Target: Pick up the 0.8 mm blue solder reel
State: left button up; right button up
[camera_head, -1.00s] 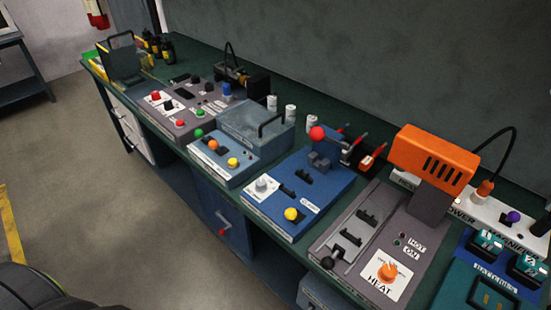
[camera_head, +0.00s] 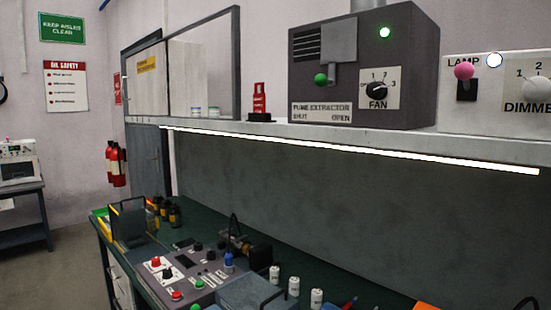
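I cannot make out any reel clearly marked 0.8 mm. Three small white cylinders with dark markings stand on the green bench (camera_head: 203,222): a left one (camera_head: 274,273), a middle one (camera_head: 294,286) and a right one (camera_head: 316,298). Their labels are too small to read. A small blue upright part (camera_head: 228,262) shows at the grey control panel (camera_head: 199,292); I cannot tell whether it is a knob or a loose thing. Neither of my grippers is in view.
A shelf (camera_head: 370,147) with a light strip runs above the bench. It carries a fume extractor box (camera_head: 408,60), a red item (camera_head: 259,98) and two small jars (camera_head: 196,111). Dark bottles (camera_head: 170,212) stand at the bench's far left.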

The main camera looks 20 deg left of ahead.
aim_at(195, 111)
jog(key=i+j, duration=0.1)
jog(key=j, duration=0.4)
jog(key=i+j, duration=0.1)
jog(key=j, duration=0.4)
jog(key=i+j, duration=0.15)
jog(key=j, duration=0.35)
jog(key=i+j, duration=0.1)
jog(key=j, duration=0.4)
jog(key=i+j, duration=0.1)
jog(key=j, duration=0.4)
